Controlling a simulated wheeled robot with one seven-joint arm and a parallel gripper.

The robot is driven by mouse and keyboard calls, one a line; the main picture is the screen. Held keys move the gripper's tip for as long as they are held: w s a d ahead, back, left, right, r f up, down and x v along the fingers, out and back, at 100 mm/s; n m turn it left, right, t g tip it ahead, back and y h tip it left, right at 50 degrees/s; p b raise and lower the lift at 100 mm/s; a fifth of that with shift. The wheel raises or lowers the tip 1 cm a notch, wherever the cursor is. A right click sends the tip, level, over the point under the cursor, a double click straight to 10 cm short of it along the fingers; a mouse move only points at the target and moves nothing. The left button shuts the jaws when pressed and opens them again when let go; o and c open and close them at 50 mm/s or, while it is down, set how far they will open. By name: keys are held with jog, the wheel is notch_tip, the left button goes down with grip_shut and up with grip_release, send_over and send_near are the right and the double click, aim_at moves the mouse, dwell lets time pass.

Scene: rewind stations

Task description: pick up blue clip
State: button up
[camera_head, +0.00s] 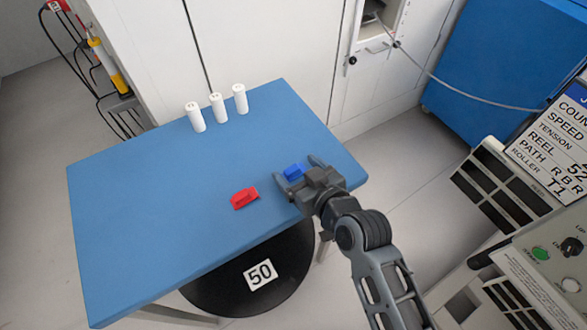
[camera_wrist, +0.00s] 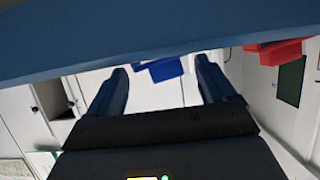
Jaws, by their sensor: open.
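The blue clip (camera_head: 294,171) lies on the blue table near its right end. My gripper (camera_head: 297,172) is at the table with its fingers spread, one on each side of the clip. In the wrist view the blue clip (camera_wrist: 160,69) shows between and just beyond the open fingertips of my gripper (camera_wrist: 162,78). I cannot tell whether either finger touches it. Part of the clip is hidden behind my gripper in the head view.
A red clip (camera_head: 244,198) lies on the blue table (camera_head: 150,210) to the left of my gripper; it also shows in the wrist view (camera_wrist: 275,51). Three white cylinders (camera_head: 218,107) stand at the back edge. A black disc marked 50 (camera_head: 225,285) is below the front edge.

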jog(key=shift+c, duration=0.5)
jog(key=c, duration=0.9)
